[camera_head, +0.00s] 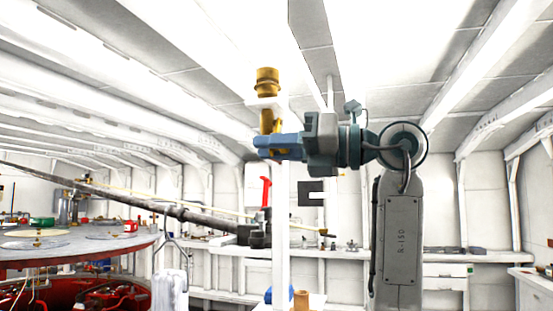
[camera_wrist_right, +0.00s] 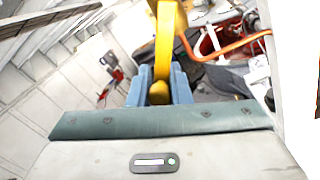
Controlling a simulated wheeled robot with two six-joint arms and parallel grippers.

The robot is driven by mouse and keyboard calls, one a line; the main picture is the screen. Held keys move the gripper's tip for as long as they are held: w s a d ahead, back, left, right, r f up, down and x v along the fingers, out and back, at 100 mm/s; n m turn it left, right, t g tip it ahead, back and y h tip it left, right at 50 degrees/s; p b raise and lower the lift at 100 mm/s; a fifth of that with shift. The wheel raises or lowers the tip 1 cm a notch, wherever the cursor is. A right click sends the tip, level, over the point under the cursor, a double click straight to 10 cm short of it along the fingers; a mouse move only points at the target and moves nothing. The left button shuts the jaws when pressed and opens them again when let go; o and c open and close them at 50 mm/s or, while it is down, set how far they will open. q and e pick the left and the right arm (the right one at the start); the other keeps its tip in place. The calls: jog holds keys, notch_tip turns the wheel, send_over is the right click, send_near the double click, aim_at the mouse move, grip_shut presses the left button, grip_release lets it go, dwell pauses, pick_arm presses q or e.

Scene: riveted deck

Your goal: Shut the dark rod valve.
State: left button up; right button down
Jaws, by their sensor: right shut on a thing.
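A brass-yellow fitting (camera_head: 267,82) with a round top stands on a white bracket on a white upright post. A yellow bar hangs below the bracket. My right gripper (camera_head: 262,147), with blue fingers, reaches in from the right and is shut on this bar. In the right wrist view the yellow bar (camera_wrist_right: 164,50) runs down between the blue fingers (camera_wrist_right: 159,88). A long dark rod (camera_head: 150,208) slants from the far left down to a dark block (camera_head: 256,235) by the post. I cannot tell which part is the dark rod valve. My left gripper is not in view.
A red handle (camera_head: 265,191) and a dark C-shaped piece (camera_head: 311,194) show near the post, below my right gripper. A large round red-edged table (camera_head: 75,250) stands at the left. Shelves (camera_head: 460,253) line the back wall.

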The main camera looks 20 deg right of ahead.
jog(key=r+m, duration=0.1)
jog(key=m, duration=0.1)
jog(key=s+r+m+b, duration=0.1)
jog(key=m, duration=0.1)
jog(key=s+a+r+m, duration=0.1)
jog(key=m, duration=0.1)
jog(key=shift+a+m+t+b, duration=0.1)
jog(key=shift+m+t+b, duration=0.2)
jog(key=shift+b, duration=0.05)
jog(key=shift+s+a+r+m+t+b, duration=0.15)
jog(key=shift+r+m, duration=0.25)
jog(key=shift+m, duration=0.45)
jog(key=shift+w+d+r+m+t+b, duration=0.15)
jog(key=shift+r+m, duration=0.25)
jog(key=shift+m, duration=0.4)
jog(key=shift+s+a+r+m+b, duration=0.15)
jog(key=shift+r+m, duration=0.25)
jog(key=shift+m, duration=0.45)
jog(key=c, duration=1.3)
grip_release()
jog(key=shift+c, duration=0.2)
